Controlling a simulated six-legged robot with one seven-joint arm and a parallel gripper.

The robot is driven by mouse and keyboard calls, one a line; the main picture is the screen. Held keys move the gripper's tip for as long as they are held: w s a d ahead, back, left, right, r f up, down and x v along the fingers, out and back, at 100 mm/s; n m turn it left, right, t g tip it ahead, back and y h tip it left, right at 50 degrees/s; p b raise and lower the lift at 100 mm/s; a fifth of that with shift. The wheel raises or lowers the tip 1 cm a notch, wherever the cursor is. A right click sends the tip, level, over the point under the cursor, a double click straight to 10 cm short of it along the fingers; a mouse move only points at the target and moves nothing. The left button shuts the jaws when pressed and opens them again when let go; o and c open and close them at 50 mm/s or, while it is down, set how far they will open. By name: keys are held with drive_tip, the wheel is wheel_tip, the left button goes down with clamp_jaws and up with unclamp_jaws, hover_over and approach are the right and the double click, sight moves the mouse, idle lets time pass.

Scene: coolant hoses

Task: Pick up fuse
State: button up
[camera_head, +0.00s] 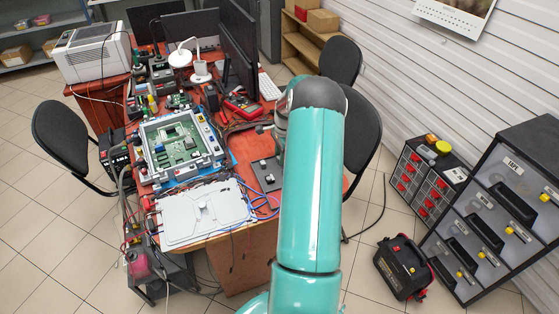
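I cannot make out a fuse for certain. A dark grey plate (262,187) with small fittings lies at the right front edge of the red-brown table (230,240). An open grey housing with a green circuit board (185,155) sits on the table, left of my arm. A pale grey lid (190,226) lies in front of it. My teal arm reaches up the middle of the view and bends over the table's right side. A small dark part by its bend may belong to my gripper, but the fingertips cannot be made out.
A red multimeter (242,107), monitors (239,45), a white lamp (201,72) and loose cables crowd the table. Black chairs stand left (66,136) and right (361,135). A drawer cabinet (430,180) and a black-red box (403,267) stand at right. Tiled floor is free at lower left.

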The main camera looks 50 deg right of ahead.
drive_tip(key=shift+f, duration=0.3)
clamp_jaws()
drive_tip(key=shift+r, duration=0.1)
drive_tip(key=shift+w+r, duration=0.1)
drive_tip(key=shift+r, duration=0.4)
wheel_tip(320, 180, up, 2)
drive_tip(key=shift+r, duration=0.2)
drive_tip(key=s+a+r, duration=0.9)
drive_tip(key=s+a, duration=0.1)
drive_tip(key=shift+r, duration=0.2)
